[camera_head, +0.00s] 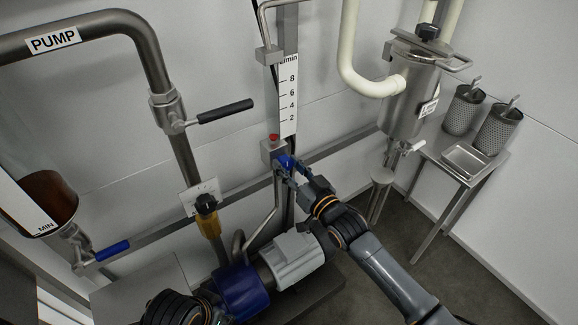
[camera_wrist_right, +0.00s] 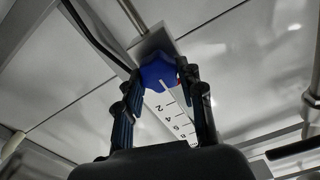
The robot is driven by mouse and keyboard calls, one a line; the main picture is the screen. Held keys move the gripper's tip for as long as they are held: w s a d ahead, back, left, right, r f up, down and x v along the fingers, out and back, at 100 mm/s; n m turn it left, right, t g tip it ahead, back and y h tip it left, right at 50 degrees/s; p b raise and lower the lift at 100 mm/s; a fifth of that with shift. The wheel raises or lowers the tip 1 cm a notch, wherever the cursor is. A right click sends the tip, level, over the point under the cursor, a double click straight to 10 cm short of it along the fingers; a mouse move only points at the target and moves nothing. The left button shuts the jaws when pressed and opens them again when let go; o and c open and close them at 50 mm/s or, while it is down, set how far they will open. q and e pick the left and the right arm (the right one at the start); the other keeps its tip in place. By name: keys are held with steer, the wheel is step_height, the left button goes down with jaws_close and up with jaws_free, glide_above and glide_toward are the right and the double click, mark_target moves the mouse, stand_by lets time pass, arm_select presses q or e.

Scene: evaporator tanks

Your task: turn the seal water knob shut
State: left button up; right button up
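The seal water knob is a small blue knob (camera_head: 285,161) on a grey metal block below the flow scale in the head view. It also shows in the right wrist view as a blue lobed knob (camera_wrist_right: 157,72). My right gripper (camera_head: 292,169) reaches up to it from the lower right. In the right wrist view its two dark fingertips (camera_wrist_right: 160,77) lie on opposite sides of the knob and appear to touch it. The inner contact faces are partly hidden. My left gripper is not in view; only part of my left arm shows at the bottom.
A flow scale (camera_head: 288,95) rises above the block, with a red part (camera_head: 274,137) on top. The pump pipe (camera_head: 148,55) has a black-handled valve (camera_head: 225,111). A blue motor-pump unit (camera_head: 240,287) stands below. A steel side table (camera_head: 464,160) is at right, with open floor before it.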

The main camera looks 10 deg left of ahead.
steer(key=o, duration=0.5)
steer(key=shift+f, duration=0.1)
steer(key=shift+c, duration=0.2)
steer(key=v, duration=1.2)
